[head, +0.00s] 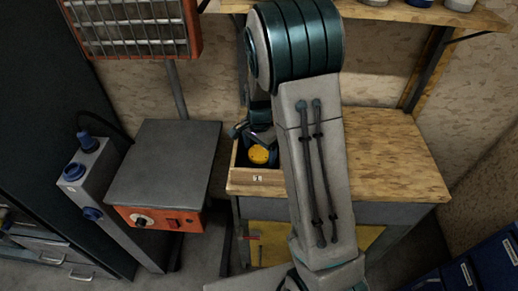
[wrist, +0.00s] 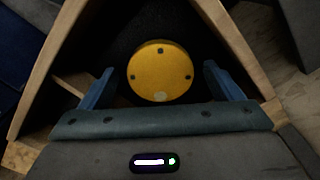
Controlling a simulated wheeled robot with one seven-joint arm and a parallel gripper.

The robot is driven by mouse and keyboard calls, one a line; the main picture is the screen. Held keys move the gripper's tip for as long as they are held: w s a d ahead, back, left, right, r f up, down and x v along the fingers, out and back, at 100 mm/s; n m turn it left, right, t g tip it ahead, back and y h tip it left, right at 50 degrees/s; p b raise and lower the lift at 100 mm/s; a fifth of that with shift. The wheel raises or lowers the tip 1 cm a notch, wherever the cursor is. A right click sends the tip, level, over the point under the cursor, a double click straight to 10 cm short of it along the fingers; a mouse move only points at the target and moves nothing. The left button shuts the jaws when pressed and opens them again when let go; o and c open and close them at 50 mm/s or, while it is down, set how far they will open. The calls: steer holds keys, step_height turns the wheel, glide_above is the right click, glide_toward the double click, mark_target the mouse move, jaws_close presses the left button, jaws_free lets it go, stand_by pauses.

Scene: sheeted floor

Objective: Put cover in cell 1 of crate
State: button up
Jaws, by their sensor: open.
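The cover is a round yellow disc with several dark holes near its rim; it lies inside the wooden crate in the wrist view (wrist: 160,72) and in the head view (head: 258,154). The crate (head: 257,190) has a small label with a 1 on its front wall; in the wrist view its wooden walls (wrist: 50,65) surround a dark lined cell. My gripper (wrist: 160,88) is open, with one blue finger on each side of the cover and no visible contact. In the head view my arm hides the right part of the crate.
The crate stands on a wooden workbench (head: 390,165) with a bare top to the right. A grey box with an orange front (head: 163,165) is at left, below a heater-like grille (head: 130,28). A shelf (head: 400,12) is above, and blue bins (head: 490,265) are at lower right.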

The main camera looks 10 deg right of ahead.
mark_target(259, 153)
step_height(259, 153, up, 12)
steer(key=s+r+n+t, duration=0.1)
steer(key=s+n, duration=0.4)
steer(key=s, duration=0.5)
steer(key=s+r+n+t, duration=0.2)
steer(key=s+r+n, duration=0.2)
steer(key=s, duration=0.7)
steer(key=shift+n, duration=1.3)
steer(key=shift+s, duration=0.1)
